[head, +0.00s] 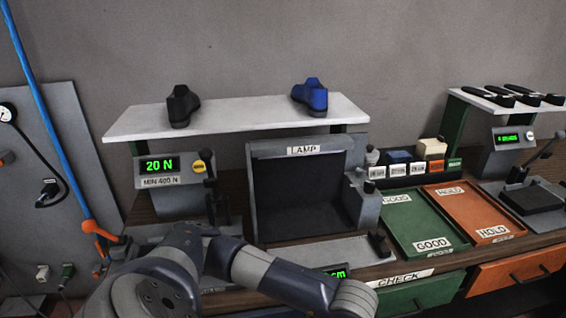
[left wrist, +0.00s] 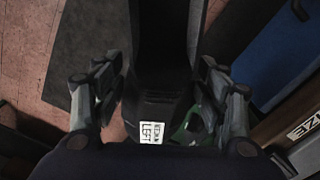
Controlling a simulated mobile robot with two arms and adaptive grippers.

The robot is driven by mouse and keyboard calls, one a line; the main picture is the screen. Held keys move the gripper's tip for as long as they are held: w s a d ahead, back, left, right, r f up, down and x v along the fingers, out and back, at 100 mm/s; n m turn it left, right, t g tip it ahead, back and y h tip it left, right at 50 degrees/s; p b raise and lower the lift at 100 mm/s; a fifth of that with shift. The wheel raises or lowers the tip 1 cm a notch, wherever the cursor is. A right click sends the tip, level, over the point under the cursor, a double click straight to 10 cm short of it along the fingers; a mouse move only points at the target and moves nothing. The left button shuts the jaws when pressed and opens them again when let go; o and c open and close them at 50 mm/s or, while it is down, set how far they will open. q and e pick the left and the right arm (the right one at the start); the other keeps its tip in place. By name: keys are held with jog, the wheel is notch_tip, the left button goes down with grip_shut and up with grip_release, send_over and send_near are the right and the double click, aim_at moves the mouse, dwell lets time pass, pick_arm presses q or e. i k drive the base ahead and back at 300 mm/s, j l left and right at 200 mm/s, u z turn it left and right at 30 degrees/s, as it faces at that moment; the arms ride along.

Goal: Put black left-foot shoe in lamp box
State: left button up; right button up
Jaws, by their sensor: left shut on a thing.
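In the left wrist view, a black shoe (left wrist: 163,98) with a white label that appears to read LEFT sits between the fingers of my left gripper (left wrist: 160,88). The gripper is shut on it, one finger on each side. In the head view my left arm crosses the bottom, and its gripper and the held shoe are out of frame. The lamp box (head: 264,207), a grey box with a dark open inside and a LAMP sign, stands mid-bench, beyond my arm. My right gripper is not in view.
A white shelf (head: 236,117) above the bench holds another black shoe (head: 181,106) and a blue shoe (head: 311,96). Left of the lamp box is a gauge reading 20 N (head: 160,166). To the right lie a green GOOD tray (head: 425,222) and an orange HOLD tray (head: 475,205).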

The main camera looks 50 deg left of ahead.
aim_at(307, 225)
jog(key=i+l+u, duration=0.25)
jog(key=u, duration=0.15)
jog(key=i+l+u, duration=0.2)
jog(key=l+u, duration=0.2)
jog(key=i+l+u, duration=0.15)
jog(key=l+u, duration=0.25)
jog(key=i+l+u, duration=0.1)
jog(key=l+u, duration=0.3)
